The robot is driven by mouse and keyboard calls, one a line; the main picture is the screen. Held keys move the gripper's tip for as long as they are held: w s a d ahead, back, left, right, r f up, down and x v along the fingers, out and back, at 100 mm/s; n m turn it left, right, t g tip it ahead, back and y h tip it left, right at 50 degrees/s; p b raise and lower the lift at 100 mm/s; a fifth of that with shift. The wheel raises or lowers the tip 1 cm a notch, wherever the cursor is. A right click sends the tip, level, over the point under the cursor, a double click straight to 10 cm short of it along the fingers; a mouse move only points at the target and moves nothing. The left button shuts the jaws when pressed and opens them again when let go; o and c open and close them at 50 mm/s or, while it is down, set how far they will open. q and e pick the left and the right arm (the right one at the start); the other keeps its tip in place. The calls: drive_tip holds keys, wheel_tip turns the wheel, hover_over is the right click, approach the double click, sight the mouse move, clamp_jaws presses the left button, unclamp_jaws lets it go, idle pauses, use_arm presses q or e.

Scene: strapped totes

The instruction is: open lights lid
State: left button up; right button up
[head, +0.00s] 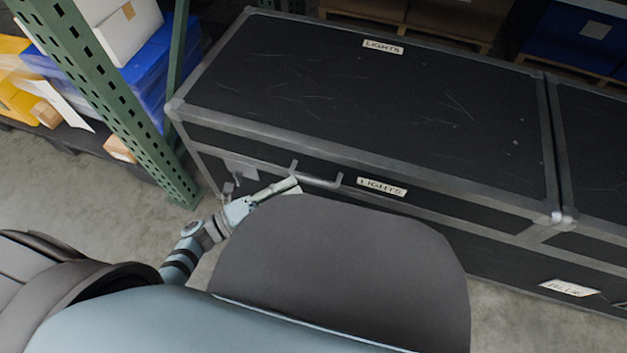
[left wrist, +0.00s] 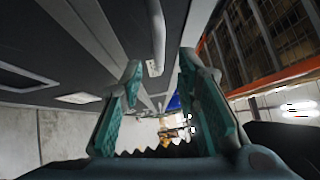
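The black case with grey metal edges has a LIGHTS label on its flat lid (head: 370,100), which is shut. A second LIGHTS label (head: 382,188) is on its front face. A grey bar handle (head: 318,182) stands out from the front, left of that label. My left gripper (head: 290,186) is at the left end of this handle. In the left wrist view my left gripper (left wrist: 160,63) is open, its teal-padded fingers apart. The handle (left wrist: 157,35) shows near the gap between the fingertips; I cannot tell if it touches them. My right gripper is not in view.
A green rack post (head: 125,110) stands close on the left, with blue and yellow bins behind it. Another black case (head: 597,140) adjoins on the right. A pallet with boxes (head: 440,20) is behind. Bare concrete floor (head: 80,190) shows at left.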

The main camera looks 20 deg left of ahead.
sight(313, 180)
use_arm(q)
drive_tip(key=x, duration=0.6)
drive_tip(key=shift+w+d, duration=0.1)
drive_tip(key=shift+c, duration=0.4)
clamp_jaws()
